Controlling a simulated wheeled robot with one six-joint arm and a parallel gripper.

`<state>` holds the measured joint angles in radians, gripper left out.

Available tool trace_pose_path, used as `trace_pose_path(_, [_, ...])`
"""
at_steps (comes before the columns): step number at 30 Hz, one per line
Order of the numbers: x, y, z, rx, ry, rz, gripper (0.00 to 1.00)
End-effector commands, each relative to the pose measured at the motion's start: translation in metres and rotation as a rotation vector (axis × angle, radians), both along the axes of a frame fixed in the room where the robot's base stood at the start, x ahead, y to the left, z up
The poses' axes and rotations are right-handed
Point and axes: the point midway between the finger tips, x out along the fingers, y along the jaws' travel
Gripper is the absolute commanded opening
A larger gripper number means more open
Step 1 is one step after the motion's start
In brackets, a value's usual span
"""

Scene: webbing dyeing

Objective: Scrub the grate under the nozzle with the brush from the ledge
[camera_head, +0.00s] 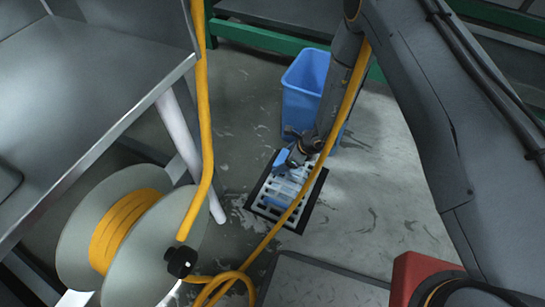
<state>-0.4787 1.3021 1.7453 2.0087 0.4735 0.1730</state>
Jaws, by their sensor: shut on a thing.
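The floor grate (268,209) is a pale slatted panel in a dark frame, set in the concrete floor at the middle of the view. My gripper (294,163) points down over the grate's far part. It is shut on a blue thing, apparently the brush (281,161), which is low over or on the grate. My gripper partly hides the brush, and I cannot tell whether its bristles touch the slats. No nozzle is clearly recognisable; a black fitting (180,262) sits where a yellow hose meets the reel. I cannot pick out the ledge.
A blue bin (303,88) stands just behind the grate, close to my arm. A hose reel (88,225) and a steel table (95,80) fill the left. A yellow hose (247,263) crosses in front of the grate. Open floor (375,185) lies to the right.

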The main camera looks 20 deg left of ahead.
Motion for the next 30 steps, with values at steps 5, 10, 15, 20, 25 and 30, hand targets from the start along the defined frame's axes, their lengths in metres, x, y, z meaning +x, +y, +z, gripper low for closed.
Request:
trace_pose_path(5, [0.004, 0.002, 0.019, 0.002, -0.003, -0.009, 0.52])
trace_pose_path(10, [0.003, 0.001, 0.038, 0.001, -0.001, -0.009, 0.52])
trace_pose_path(15, [0.004, -0.001, 0.053, 0.001, -0.001, -0.012, 0.52])
trace_pose_path(20, [0.005, -0.003, 0.068, 0.001, -0.001, -0.014, 0.52])
trace_pose_path(25, [0.006, -0.005, 0.081, 0.001, -0.001, -0.017, 0.52])
trace_pose_path(30, [0.006, -0.005, 0.084, 0.001, 0.0, -0.017, 0.52])
